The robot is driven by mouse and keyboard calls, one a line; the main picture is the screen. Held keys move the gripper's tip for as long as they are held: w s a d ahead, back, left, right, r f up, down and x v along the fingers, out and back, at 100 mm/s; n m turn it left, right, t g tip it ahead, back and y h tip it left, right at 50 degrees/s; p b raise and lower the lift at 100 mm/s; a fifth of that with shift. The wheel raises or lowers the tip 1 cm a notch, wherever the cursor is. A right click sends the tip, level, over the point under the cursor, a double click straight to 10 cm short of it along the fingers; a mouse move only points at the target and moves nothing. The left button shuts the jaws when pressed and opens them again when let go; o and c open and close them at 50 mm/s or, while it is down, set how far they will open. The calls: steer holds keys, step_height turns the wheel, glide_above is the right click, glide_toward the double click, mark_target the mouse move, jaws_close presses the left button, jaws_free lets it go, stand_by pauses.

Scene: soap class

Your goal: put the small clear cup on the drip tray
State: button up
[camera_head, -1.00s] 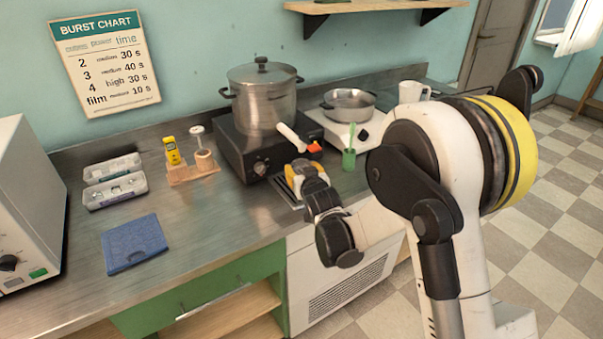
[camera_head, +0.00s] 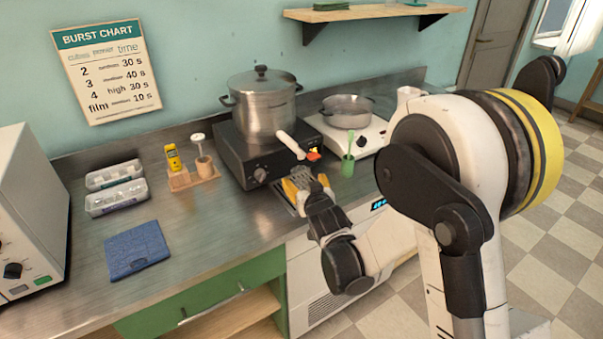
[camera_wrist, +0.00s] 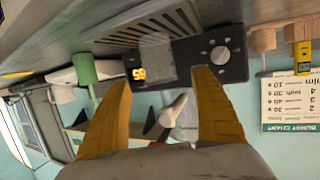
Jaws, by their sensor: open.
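My gripper (camera_head: 306,181) is open, its yellow fingers apart, at the counter's front below the hotplate. In the wrist view, the fingers (camera_wrist: 164,82) spread with no object visibly held between them. The slotted drip tray (camera_head: 284,189) lies in front of the hotplate, partly hidden by my gripper. Its slots also show at the top of the wrist view (camera_wrist: 150,27). I cannot clearly make out the small clear cup. A pale translucent patch lies beyond the fingertips in the wrist view, beside the tray slots; I cannot tell whether it is the cup.
A steel pot (camera_head: 264,105) stands on the black hotplate (camera_head: 262,160), with a white rod-like part (camera_head: 291,144) sticking out over its front. A blue mat (camera_head: 136,249) lies left. The counter between is clear.

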steer(key=s+d+r+m+g+h+p, duration=0.1)
steer(key=s+d+r+g+h, duration=0.1)
steer(key=s+d+r, duration=0.45)
steer(key=s+d+r+m+g+h+p, duration=0.1)
steer(key=s+d+r, duration=0.3)
steer(key=s+d, duration=0.45)
steer(key=s+d+g, duration=0.2)
steer(key=s, duration=0.7)
steer(key=s+d+g, duration=0.2)
steer(key=s+d, duration=0.1)
steer(key=s, duration=0.7)
steer(key=shift+d+f+m+h, duration=0.2)
steer(key=shift+f+m+h, duration=0.1)
steer(key=shift+m, duration=0.1)
